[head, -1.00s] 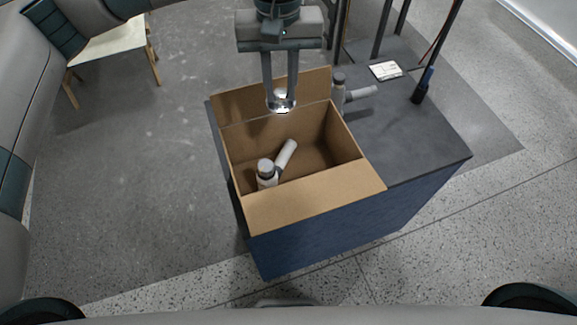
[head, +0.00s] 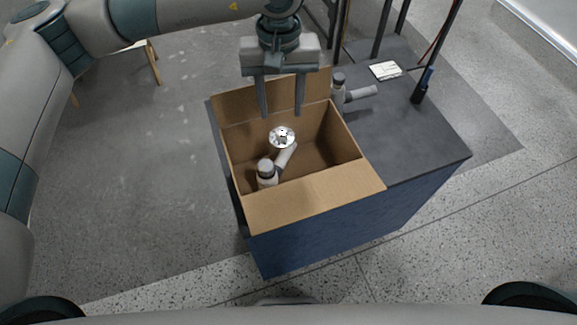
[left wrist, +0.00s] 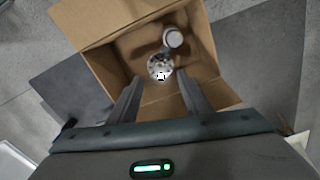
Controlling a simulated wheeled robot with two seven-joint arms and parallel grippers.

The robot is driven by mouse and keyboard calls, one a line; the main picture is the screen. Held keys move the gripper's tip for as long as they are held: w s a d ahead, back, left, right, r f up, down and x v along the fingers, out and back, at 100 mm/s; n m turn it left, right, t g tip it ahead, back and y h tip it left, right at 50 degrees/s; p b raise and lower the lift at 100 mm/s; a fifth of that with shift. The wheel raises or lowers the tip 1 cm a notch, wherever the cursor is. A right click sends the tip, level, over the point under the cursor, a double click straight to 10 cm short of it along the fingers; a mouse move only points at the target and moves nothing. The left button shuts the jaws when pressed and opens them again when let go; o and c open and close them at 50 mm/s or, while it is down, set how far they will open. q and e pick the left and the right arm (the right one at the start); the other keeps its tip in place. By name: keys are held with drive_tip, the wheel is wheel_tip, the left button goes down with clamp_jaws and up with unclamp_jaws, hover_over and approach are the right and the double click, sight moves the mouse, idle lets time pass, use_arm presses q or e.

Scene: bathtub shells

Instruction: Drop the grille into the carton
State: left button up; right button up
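The grille (head: 282,137) is a small round shiny metal disc with holes. In the head view it shows inside the outline of the open cardboard carton (head: 315,195), below my left gripper's fingertips. My left gripper (head: 280,114) is above the carton's back part, its fingers spread and apart from the grille. In the left wrist view the grille (left wrist: 160,67) shows beyond the open fingers (left wrist: 160,88), over the carton (left wrist: 205,40). Whether the grille is falling or resting on something in the carton cannot be told. My right gripper is not in view.
A white and grey pipe fitting (head: 267,172) lies in the carton. A white card (head: 385,70) and a dark upright post (head: 420,95) are at the table's back.

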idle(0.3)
use_arm(q)
wheel_tip(320, 180, up, 18)
drive_tip(key=b, duration=0.7)
drive_tip(key=shift+f, duration=0.25)
idle(0.6)
drive_tip(key=shift+s+f, duration=0.1)
